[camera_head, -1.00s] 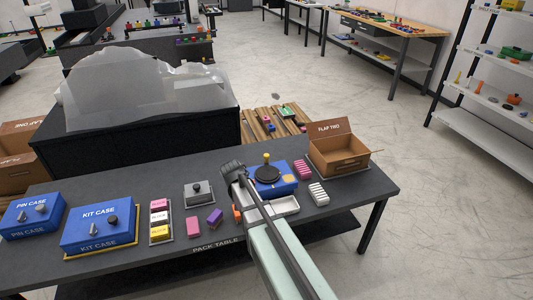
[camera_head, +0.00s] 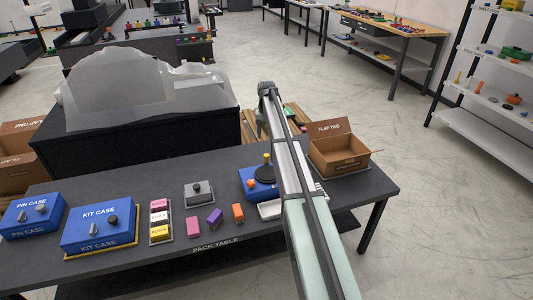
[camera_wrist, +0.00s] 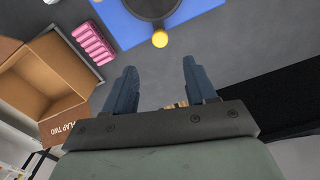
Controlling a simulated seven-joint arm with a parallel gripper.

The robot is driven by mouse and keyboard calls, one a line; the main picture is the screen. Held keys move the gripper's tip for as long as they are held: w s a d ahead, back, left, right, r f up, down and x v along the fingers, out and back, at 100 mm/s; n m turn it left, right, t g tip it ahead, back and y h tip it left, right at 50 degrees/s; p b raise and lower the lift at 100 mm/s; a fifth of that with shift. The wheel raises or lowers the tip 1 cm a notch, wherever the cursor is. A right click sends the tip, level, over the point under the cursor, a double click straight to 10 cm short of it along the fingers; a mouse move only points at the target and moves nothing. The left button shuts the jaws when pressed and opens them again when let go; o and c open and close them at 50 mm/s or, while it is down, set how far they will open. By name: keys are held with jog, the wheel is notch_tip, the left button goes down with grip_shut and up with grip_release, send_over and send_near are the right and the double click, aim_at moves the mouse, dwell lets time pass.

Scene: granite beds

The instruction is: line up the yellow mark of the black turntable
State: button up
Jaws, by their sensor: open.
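The black turntable (camera_head: 265,174) sits on a blue base (camera_head: 247,183) on the pack table, partly hidden behind my arm. A yellow knob (camera_head: 267,157) stands at its far edge. In the wrist view the turntable (camera_wrist: 152,5) shows only in part at the top edge, with the yellow knob (camera_wrist: 160,39) on its near rim. My gripper (camera_wrist: 160,85) is open and empty, its two fingers apart, with the knob beyond and between them. In the head view the gripper end (camera_head: 266,90) is past the table's back edge. I cannot make out a separate yellow mark.
An open cardboard box (camera_head: 340,160) stands right of the turntable, with a pink ribbed block (camera_wrist: 92,44) near it. A white tray (camera_head: 270,209) and an orange block (camera_head: 238,213) lie in front. A wooden pallet (camera_head: 297,115) is behind the table. Blue cases (camera_head: 98,228) stand left.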

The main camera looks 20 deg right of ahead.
aim_at(266, 155)
notch_tip(266, 155, down, 11)
jog(key=shift+f, duration=0.1)
dwell(0.3)
jog(key=shift+c, duration=0.4)
grip_shut()
dwell(0.3)
